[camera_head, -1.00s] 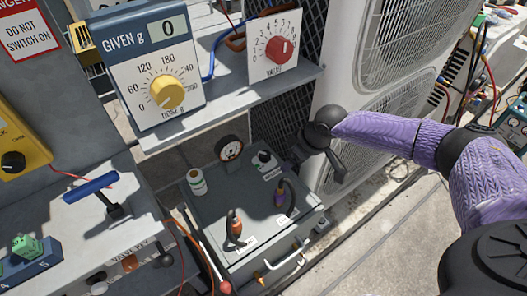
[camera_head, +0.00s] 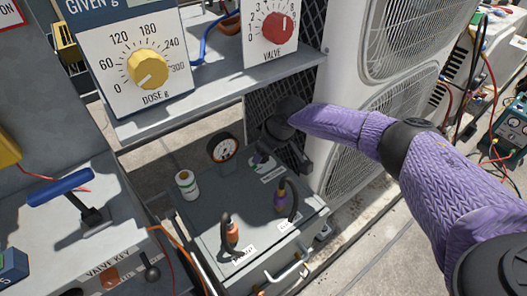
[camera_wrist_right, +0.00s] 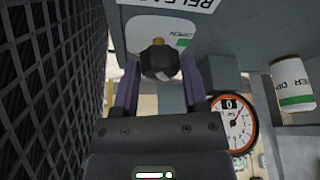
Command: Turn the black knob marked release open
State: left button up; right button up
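The black knob (camera_head: 259,158) stands at the back of the grey box top, beside a white label. In the right wrist view the knob (camera_wrist_right: 158,60) has a white plate with a green mark behind it, and a RELEASE label (camera_wrist_right: 185,3) at the top. My right gripper (camera_wrist_right: 160,68) has its two purple-sided fingers apart, one on each side of the knob's near end. A narrow gap seems to show at each side. In the head view my right wrist (camera_head: 290,125) hangs just right of the knob and its fingers are mostly hidden. My left gripper is not in view.
A round gauge (camera_head: 223,148) and a white-green canister (camera_head: 186,184) stand close left of the knob. A shelf (camera_head: 225,80) overhangs behind, and black mesh is close by.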

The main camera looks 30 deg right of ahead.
grip_shut()
jog(key=shift+f+n+y+b, duration=0.3)
jog(key=shift+n+b, duration=0.4)
jog(key=shift+n+g+b, duration=0.3)
jog(key=shift+n+b, duration=0.1)
jog(key=shift+n, duration=0.2)
jog(key=shift+n+y+b, duration=0.3)
jog(key=shift+n, duration=0.2)
jog(key=shift+r+n, duration=0.25)
jog(key=shift+n, duration=0.25)
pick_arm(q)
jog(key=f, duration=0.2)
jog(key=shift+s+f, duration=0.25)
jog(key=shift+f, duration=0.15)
pick_arm(e)
jog(key=shift+d, duration=0.1)
jog(key=shift+o, duration=2.3)
grip_release()
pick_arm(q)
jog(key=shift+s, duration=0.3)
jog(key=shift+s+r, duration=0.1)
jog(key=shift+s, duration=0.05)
